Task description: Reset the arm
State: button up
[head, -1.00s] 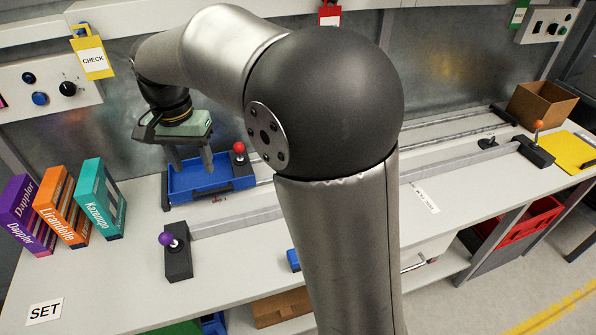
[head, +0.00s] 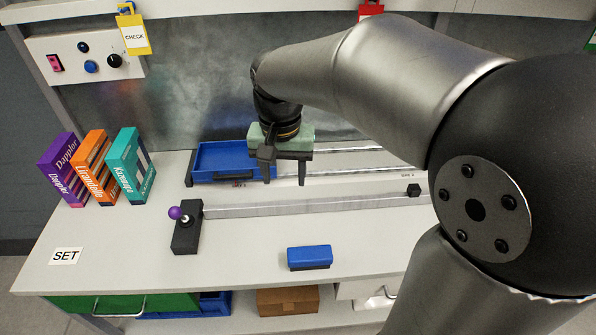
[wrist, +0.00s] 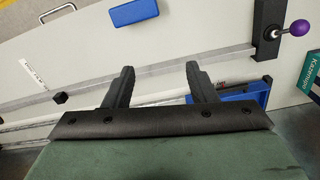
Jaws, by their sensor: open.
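My gripper (head: 284,180) hangs above the rails at the back of the workbench, to the right of the blue tray (head: 205,175). Its two fingers are apart with nothing between them, and they point down. The wrist view also shows the parted fingers of my gripper (wrist: 162,75), with a rail and bench top beyond them. My upper arm links fill the right side of the head view. The blue tray's right end is partly hidden behind my gripper.
A long rail (head: 310,209) runs from a black block with a purple knob (head: 175,212). A blue block (head: 309,257) lies near the front edge. Purple, orange and teal boxes (head: 128,165) stand at left. A control panel (head: 85,60) is on the back wall. The front bench top is mostly clear.

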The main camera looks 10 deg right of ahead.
jog(key=shift+s+d, duration=0.2)
jog(key=shift+d, duration=0.05)
dwell(0.3)
jog(key=s+d+f+n, duration=0.2)
jog(key=s+f, duration=0.1)
jog(key=s, duration=0.4)
jog(key=s+d+f+n, duration=0.2)
jog(key=s+d+f, duration=0.1)
jog(key=s, duration=0.4)
jog(key=shift+s+f, duration=0.2)
jog(key=shift+f, duration=0.55)
